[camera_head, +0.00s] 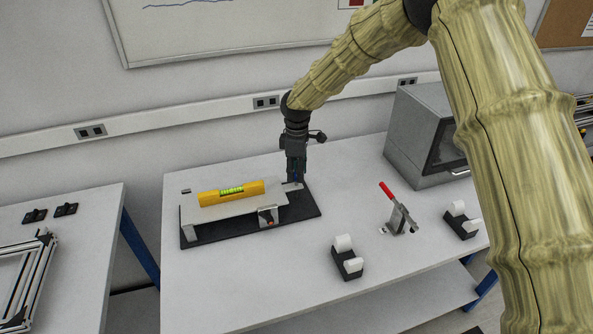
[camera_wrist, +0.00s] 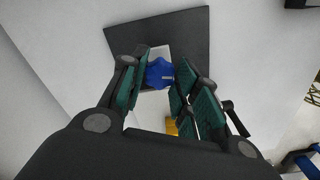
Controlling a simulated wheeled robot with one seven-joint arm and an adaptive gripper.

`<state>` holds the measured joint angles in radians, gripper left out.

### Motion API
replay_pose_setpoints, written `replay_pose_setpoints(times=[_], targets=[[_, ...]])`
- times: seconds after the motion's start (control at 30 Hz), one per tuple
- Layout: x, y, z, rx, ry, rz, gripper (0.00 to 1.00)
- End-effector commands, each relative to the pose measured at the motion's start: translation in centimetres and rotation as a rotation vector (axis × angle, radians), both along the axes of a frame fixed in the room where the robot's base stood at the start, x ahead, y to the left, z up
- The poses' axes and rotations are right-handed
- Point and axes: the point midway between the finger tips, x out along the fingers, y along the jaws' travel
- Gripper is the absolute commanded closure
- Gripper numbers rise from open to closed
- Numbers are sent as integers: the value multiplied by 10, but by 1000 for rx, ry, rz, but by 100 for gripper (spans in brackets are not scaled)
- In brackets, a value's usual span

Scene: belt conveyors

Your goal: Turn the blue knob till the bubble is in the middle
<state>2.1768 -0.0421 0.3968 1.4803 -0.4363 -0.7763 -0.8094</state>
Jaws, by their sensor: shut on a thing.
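The blue knob (camera_wrist: 160,73) shows between the fingers of my gripper (camera_wrist: 161,76) in the wrist view. My gripper (camera_head: 296,180) points down at the right end of the levelling plate (camera_head: 240,209) and is shut on the knob. In the head view the knob is mostly hidden by the fingers. A yellow spirit level (camera_head: 212,198) lies on the plate, with a green vial (camera_head: 232,191). Dark marks show in the vial, but the bubble's place is too small to tell. The plate stands on a black base (camera_head: 215,235).
A red-handled toggle clamp (camera_head: 398,215) and two black holders with white rolls, one at the front (camera_head: 347,264) and one at the right (camera_head: 462,224), stand right of the base. A grey oven-like box (camera_head: 425,138) stands at the back right. The table's front left is clear.

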Motion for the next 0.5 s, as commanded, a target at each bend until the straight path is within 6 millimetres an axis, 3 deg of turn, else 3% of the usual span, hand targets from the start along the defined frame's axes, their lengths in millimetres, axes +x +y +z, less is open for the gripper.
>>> replay_pose_setpoints(times=[0.5], targets=[[-2,2,-2,1,4,114,93]])
